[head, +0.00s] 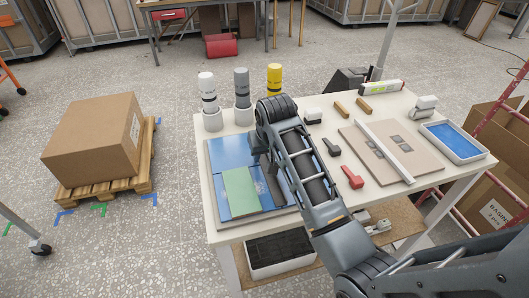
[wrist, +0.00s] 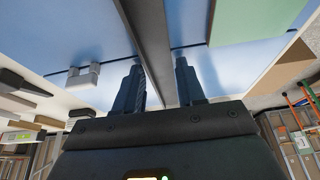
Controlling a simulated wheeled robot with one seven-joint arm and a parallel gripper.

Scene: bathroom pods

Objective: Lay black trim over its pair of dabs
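The black trim (wrist: 152,42) is a long dark bar running between the two fingers of my gripper (wrist: 160,72) in the wrist view. In the head view, a dark strip (head: 274,184) shows over the blue panel (head: 228,153), just left of my arm and beside the green sheet (head: 241,192). No dabs can be made out under the trim. The exact gap between trim and panel cannot be told.
Three bottles, white (head: 207,92), grey (head: 241,88) and yellow (head: 274,80), stand at the table's back left. A tan board (head: 355,140) with a white strip (head: 385,152), a red-handled tool (head: 352,177) and a blue-filled tray (head: 452,139) lie right of my arm.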

